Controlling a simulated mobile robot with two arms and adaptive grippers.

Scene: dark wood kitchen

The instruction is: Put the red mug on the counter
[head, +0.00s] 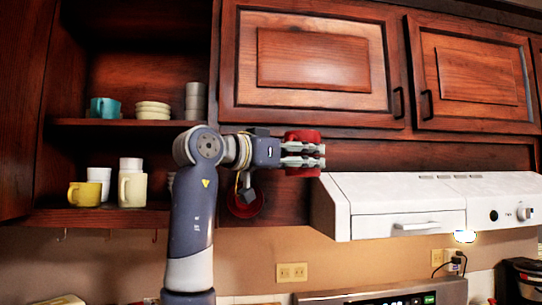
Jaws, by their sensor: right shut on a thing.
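My right gripper (318,155) is raised in front of the upper cabinets, to the left of and slightly above the white range hood. It is shut on the red mug (302,136), whose red parts show above and below the metal fingers. The fingers hide the mug's middle, and I cannot make out its handle. My left gripper is not in view. I cannot make out a clear stretch of the counter in this view.
The open cabinet shelf (105,218) holds a yellow mug (84,194), a cream mug (132,190) and other cups. A teal mug (104,107) stands above. The white range hood (410,200) juts out at right. A round red object (245,205) shows behind my arm.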

